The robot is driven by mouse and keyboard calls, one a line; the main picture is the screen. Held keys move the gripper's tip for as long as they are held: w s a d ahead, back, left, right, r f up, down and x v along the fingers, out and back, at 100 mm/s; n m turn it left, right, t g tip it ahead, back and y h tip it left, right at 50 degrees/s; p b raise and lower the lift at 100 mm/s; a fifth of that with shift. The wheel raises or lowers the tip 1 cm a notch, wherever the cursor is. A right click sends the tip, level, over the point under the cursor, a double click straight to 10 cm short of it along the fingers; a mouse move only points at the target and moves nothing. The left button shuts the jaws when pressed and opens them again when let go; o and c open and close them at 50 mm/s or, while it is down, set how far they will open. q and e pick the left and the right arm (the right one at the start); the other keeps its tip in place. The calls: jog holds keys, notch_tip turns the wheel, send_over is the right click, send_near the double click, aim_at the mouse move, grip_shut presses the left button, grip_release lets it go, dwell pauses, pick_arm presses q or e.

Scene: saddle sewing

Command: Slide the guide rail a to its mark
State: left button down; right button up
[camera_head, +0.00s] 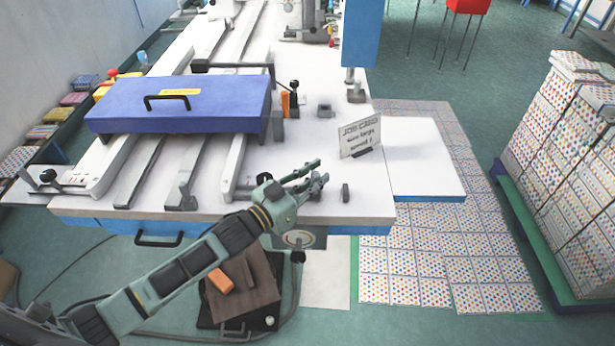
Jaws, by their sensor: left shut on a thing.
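Several long rails run front to back on the white table. The right-hand rail (236,165) is pale grey, and its front end lies beside my left gripper's wrist. Another grey rail (188,172) ends in a dark foot to its left. I cannot tell which one is guide rail a, and I cannot make out its mark. My left gripper (319,172) is over the front right of the white table, fingers pointing right. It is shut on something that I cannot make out. My right gripper is out of view.
A blue cover (180,104) with a black handle spans the rails. The white side table (425,160) is mostly clear. Stacked patterned boxes (570,140) stand far right.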

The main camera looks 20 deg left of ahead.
pick_arm(q)
jog(key=shift+d, duration=0.2)
jog(key=shift+a, duration=0.1)
jog(key=c, duration=2)
grip_release()
jog(key=shift+a, duration=0.2)
jog(key=o, duration=0.3)
jog(key=shift+s+a, duration=0.15)
jog(key=shift+o, duration=0.3)
jog(key=shift+s+a, duration=0.15)
jog(key=shift+s, duration=0.1)
jog(key=v, duration=1.1)
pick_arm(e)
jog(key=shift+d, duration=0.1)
pick_arm(q)
jog(key=shift+s+r, duration=0.1)
jog(key=shift+s, duration=0.05)
